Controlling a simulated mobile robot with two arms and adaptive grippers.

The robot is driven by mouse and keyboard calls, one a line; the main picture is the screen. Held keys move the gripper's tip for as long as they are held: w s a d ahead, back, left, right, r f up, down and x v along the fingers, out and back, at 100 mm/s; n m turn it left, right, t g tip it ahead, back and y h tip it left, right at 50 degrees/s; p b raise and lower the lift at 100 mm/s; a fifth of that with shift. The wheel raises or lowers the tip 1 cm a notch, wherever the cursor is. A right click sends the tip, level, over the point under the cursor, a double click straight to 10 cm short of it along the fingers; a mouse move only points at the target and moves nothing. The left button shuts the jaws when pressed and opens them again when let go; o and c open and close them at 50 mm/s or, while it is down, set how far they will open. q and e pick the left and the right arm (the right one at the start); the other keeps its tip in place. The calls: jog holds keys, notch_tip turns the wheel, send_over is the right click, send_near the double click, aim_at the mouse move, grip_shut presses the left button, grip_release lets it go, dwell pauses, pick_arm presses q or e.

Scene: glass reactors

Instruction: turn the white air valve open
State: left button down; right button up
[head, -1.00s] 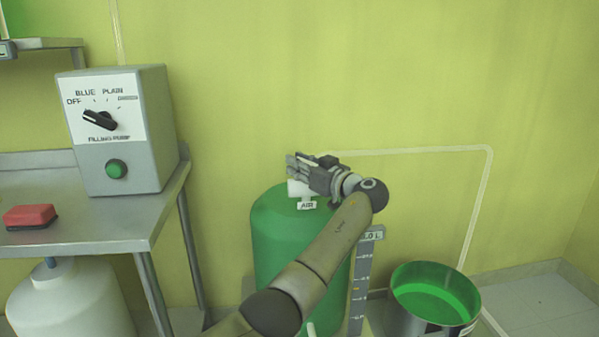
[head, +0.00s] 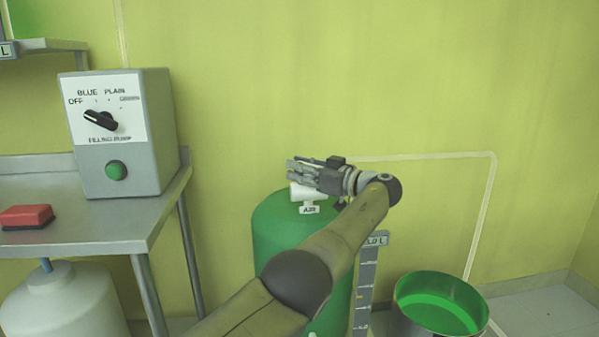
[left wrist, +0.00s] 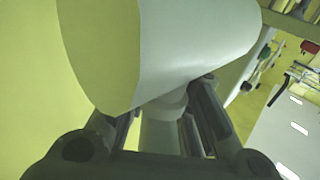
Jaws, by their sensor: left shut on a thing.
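The white air valve (head: 303,192) stands on top of the green reactor (head: 285,235), above a small tag reading AIR (head: 309,209). My left gripper (head: 300,174) reaches in over the reactor top and is shut on the valve. In the left wrist view the white valve (left wrist: 165,50) fills the upper middle, large and close. The gripper's fingers (left wrist: 165,125) lie on either side of its narrower neck. The fingers partly hide the valve in the head view. My right gripper is in neither view.
A grey filling pump box (head: 160,130) with a black dial stands on a metal table (head: 100,240) at left, beside a red block (head: 26,217). A green-lined bucket (head: 440,300) stands on the floor at right. A pale pipe runs along the wall behind.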

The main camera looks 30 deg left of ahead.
pick_arm(q)
jog(key=shift+d, duration=0.1)
dwell(0.4)
jog(key=c, duration=1.3)
grip_release()
jog(key=shift+s+d, duration=0.2)
jog(key=shift+d, duration=1.05)
jog(key=shift+s+d, duration=0.15)
jog(key=shift+d, duration=1.1)
jog(key=shift+s+d, duration=0.2)
jog(key=shift+d, duration=1.05)
